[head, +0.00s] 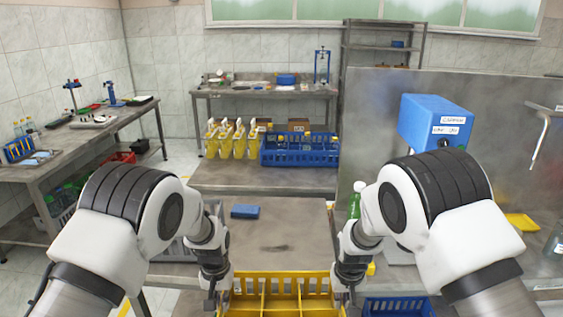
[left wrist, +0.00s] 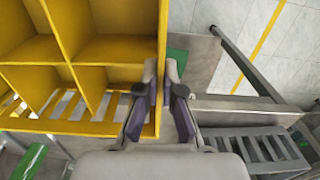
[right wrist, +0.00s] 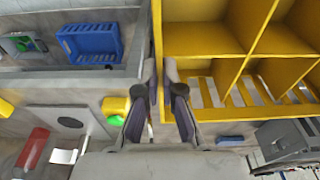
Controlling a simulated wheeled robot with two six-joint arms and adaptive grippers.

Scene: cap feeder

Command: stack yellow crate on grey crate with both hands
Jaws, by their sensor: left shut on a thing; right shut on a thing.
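The yellow crate (head: 262,274) is at the bottom of the head view, between my two hands, its near part cut off by the frame. It has dividers, slatted sides and empty compartments. My left gripper (left wrist: 163,78) is shut on its left wall, and my right gripper (right wrist: 160,78) is shut on its opposite wall. The crate appears held up, with floor and table seen lower down around it. The grey crate (left wrist: 255,145) shows slatted at the right of the left wrist view. In the head view the grey crate (head: 172,250) is mostly hidden behind my left arm.
A steel table (head: 275,230) lies ahead with a blue block (head: 245,211) on it. A green bottle (head: 354,203) stands by my right arm. A blue crate (head: 398,307) is at lower right. Yellow holders (head: 239,142) and a blue bottle crate (head: 300,150) stand further back.

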